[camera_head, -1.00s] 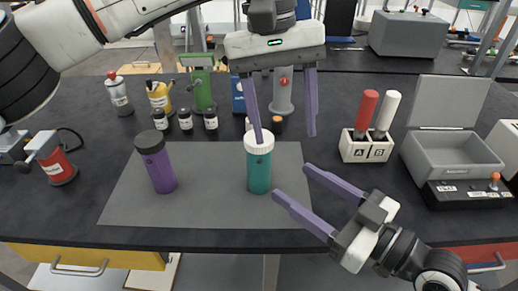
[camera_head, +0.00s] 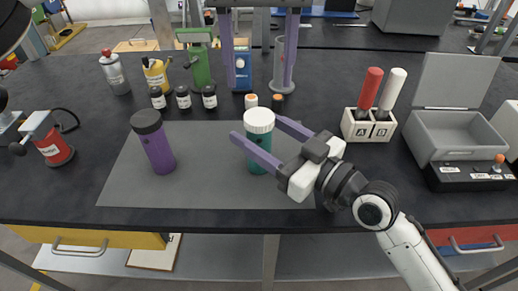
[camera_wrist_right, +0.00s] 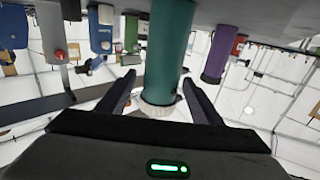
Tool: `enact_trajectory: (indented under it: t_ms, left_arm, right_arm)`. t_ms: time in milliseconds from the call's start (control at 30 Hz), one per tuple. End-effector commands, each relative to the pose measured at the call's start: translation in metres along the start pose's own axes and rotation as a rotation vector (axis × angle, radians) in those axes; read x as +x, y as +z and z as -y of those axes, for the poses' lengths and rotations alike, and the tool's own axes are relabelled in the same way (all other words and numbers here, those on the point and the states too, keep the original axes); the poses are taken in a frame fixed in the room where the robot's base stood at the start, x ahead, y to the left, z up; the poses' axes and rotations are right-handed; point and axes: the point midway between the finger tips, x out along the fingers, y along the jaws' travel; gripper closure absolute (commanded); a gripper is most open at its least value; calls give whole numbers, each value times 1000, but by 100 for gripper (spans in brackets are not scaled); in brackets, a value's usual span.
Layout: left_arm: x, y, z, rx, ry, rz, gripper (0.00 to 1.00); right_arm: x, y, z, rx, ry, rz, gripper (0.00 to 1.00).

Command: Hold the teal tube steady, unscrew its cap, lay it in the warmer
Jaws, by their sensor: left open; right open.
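The teal tube (camera_head: 258,166) stands upright on the grey mat with its white cap (camera_head: 260,121) on. My right gripper (camera_head: 255,128) is open, with one finger on each side of the tube; in the right wrist view the teal tube (camera_wrist_right: 170,48) and white cap (camera_wrist_right: 158,109) show between its fingers, with gaps. My left gripper (camera_head: 259,88) is open and empty, above and behind the tube, with its fingers pointing down. The warmer (camera_head: 462,134) appears to be the grey box at the right, lid raised and inside empty.
A purple tube (camera_head: 155,146) with a dark cap stands left on the mat (camera_head: 205,190). Several small dark jars (camera_head: 184,98) and bottles stand behind. A white holder (camera_head: 370,128) with red and white handles stands between the tube and warmer.

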Motion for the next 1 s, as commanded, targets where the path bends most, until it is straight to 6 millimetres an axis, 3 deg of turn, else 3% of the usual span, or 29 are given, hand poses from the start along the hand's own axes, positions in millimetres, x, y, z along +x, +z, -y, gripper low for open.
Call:
enact_trajectory:
  t_ms: [333,667,833,1000]
  left_arm:
    - [0,0,0,0,0,0,42]
    - [0,0,0,0,0,0,42]
    - [0,0,0,44,1,1,42]
    - [0,0,-1,239,0,1,42]
  right_arm:
    - [3,0,0,0,-1,0,42]
    - [3,0,0,0,-1,0,98]
    - [3,0,0,0,0,0,100]
    - [3,0,0,0,0,0,100]
